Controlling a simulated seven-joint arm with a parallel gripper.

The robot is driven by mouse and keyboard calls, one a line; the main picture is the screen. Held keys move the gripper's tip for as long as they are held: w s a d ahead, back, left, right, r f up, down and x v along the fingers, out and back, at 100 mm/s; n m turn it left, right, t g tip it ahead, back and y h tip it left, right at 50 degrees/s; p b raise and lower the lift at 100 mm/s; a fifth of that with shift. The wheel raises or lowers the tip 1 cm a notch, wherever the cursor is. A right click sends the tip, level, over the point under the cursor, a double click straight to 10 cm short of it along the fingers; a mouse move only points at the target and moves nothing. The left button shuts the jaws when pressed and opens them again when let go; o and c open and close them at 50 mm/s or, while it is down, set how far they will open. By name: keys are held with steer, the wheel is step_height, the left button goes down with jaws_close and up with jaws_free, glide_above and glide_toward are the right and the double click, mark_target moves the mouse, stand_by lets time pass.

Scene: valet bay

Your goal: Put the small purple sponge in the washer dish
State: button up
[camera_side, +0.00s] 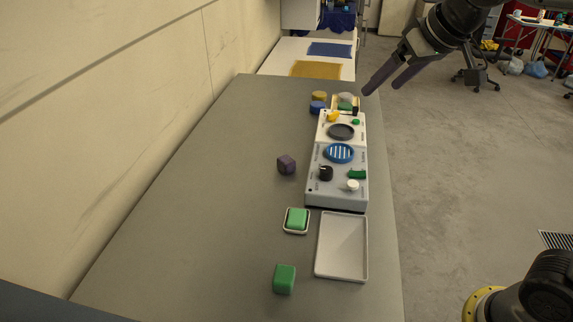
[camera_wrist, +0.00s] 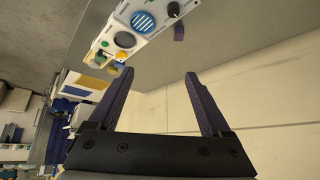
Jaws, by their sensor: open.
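A small purple sponge (camera_side: 286,165) sits on the grey table, left of the grey-and-white panel box; it also shows in the wrist view (camera_wrist: 179,34). A small white dish (camera_side: 287,229) stands nearer the camera with a green sponge (camera_side: 297,218) in it. A larger, empty pale tray (camera_side: 342,268) lies to its right. I cannot tell for sure which of these is the washer dish. My gripper (camera_side: 380,90) is open and empty, raised near the table's far right edge, well away from the purple sponge. Its two fingers also show in the wrist view (camera_wrist: 159,74).
The panel box (camera_side: 336,194) has knobs and a blue slotted disc (camera_side: 339,153). A loose green block (camera_side: 284,279) lies near the front. Yellow and blue pieces (camera_side: 318,104) cluster at the far end. A wall runs along the left; the table's left side is clear.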

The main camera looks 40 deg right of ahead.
steer(key=w+a+f, duration=0.2)
steer(key=w+f, duration=0.1)
steer(key=w, duration=0.6)
steer(key=n+g, duration=0.1)
steer(key=g, duration=0.2)
glide_above(286, 160)
steer(key=s, duration=0.3)
step_height(286, 160, down, 19)
steer(key=shift+x, duration=3.25)
steer(key=shift+w+d, duration=0.1)
steer(key=shift+w, duration=0.05)
steer(key=shift+c, duration=0.3)
steer(key=shift+r, duration=0.1)
jaws_close()
